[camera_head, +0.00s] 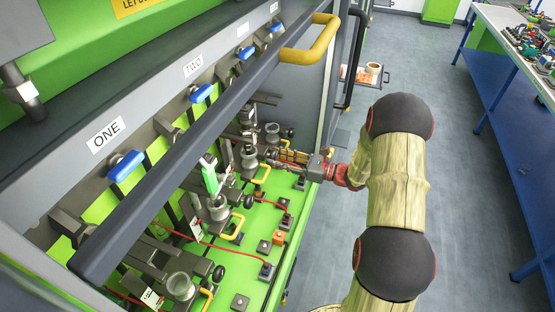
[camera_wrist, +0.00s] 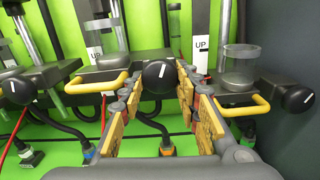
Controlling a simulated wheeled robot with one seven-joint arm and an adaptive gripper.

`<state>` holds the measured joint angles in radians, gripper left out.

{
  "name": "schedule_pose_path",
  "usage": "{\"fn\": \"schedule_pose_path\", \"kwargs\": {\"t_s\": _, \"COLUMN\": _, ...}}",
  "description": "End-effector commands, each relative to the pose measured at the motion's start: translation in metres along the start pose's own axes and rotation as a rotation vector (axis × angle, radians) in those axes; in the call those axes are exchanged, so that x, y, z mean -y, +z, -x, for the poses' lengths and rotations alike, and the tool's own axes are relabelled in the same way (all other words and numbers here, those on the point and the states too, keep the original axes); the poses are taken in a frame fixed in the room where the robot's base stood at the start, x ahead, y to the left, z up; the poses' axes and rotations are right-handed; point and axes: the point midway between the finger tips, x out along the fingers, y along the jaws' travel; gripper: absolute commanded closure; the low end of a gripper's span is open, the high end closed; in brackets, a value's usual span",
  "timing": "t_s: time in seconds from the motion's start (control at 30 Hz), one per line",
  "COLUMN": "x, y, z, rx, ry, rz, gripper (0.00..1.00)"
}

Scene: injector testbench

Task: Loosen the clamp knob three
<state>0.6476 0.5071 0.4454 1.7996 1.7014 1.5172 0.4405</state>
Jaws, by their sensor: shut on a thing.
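The black round clamp knob (camera_wrist: 159,75) is in the middle of the wrist view, with a short white mark on its face. It is the second knob from the right wall, which fits station three. My gripper (camera_wrist: 160,84) has one yellow-padded finger on each side of it, and the fingertips are closed on it. In the head view my gripper (camera_head: 288,157) reaches into the bench from the right. The knob cannot be made out there behind the fingers.
In the wrist view, neighbouring black knobs (camera_wrist: 295,98) (camera_wrist: 19,88) and yellow handles (camera_wrist: 97,84) (camera_wrist: 232,106) flank the fingers. Glass cups (camera_wrist: 242,66) stand behind. In the head view a dark rail (camera_head: 200,145) with a yellow handle (camera_head: 312,40) crosses over the bench. The floor (camera_head: 480,150) at right is clear.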

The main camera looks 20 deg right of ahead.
Motion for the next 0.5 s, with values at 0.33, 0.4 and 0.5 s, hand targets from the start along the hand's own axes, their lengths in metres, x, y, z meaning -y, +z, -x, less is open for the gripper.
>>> {"fn": "schedule_pose_path", "kwargs": {"t_s": 0.33, "x": 0.0023, "y": -0.0021, "z": 0.0001, "rx": 0.0, "ry": 0.0, "rz": 0.282, "gripper": 0.93}}
{"fn": "schedule_pose_path", "kwargs": {"t_s": 0.4, "x": 0.0028, "y": -0.0016, "z": 0.0001, "rx": 0.001, "ry": -0.001, "rz": 0.35, "gripper": 0.93}}
{"fn": "schedule_pose_path", "kwargs": {"t_s": 0.5, "x": 0.0031, "y": -0.0022, "z": 0.0001, "rx": 0.0, "ry": -0.001, "rz": 0.444, "gripper": 0.93}}
